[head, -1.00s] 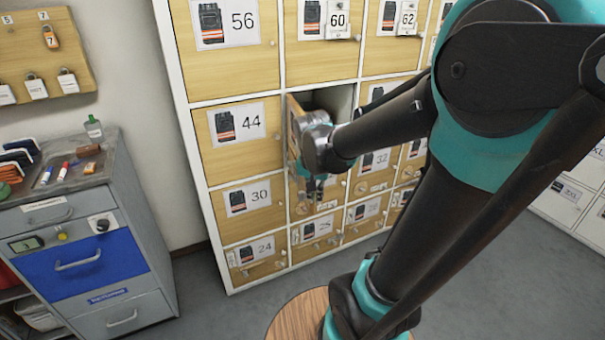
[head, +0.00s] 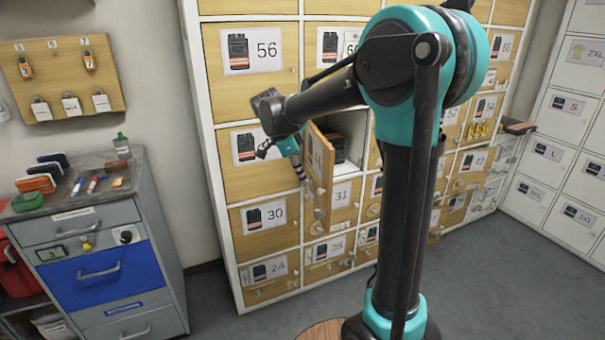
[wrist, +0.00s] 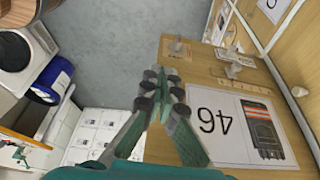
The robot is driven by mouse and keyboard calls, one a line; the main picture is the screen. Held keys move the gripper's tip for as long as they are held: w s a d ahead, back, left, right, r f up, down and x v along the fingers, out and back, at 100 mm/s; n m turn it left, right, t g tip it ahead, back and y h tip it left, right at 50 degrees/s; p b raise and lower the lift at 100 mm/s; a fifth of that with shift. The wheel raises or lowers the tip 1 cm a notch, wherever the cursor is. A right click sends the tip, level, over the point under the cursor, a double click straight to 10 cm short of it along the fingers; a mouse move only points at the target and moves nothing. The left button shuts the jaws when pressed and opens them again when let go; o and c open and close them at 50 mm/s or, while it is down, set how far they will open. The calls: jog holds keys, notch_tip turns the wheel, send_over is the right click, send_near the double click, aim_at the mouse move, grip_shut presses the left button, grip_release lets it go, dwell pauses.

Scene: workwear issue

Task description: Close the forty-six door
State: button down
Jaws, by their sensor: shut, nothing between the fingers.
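The forty-six door (head: 319,170) stands open in the head view, sticking out from the left side of its compartment (head: 347,135). Dark folded items show inside. In the wrist view the door's outer face (wrist: 205,85) fills the right side, with its 46 label (wrist: 232,122) upside down. My gripper (head: 300,172) is at the outer, label side of the door, in front of locker 44. In the wrist view my gripper (wrist: 161,88) is shut and empty, its fingertips close to the door face; I cannot tell if they touch.
Closed wooden lockers surround the opening, including 44 (head: 250,147) and 30 (head: 264,216). A grey cabinet (head: 95,225) with loose items on top stands at left, below a padlock board (head: 63,77). White lockers (head: 565,150) stand at right. Grey floor (head: 490,275) is clear there.

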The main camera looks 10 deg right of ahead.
jog(key=d+f, duration=0.5)
jog(key=d, duration=0.1)
jog(key=shift+w+d+f, duration=0.15)
jog(key=shift+w+f, duration=0.2)
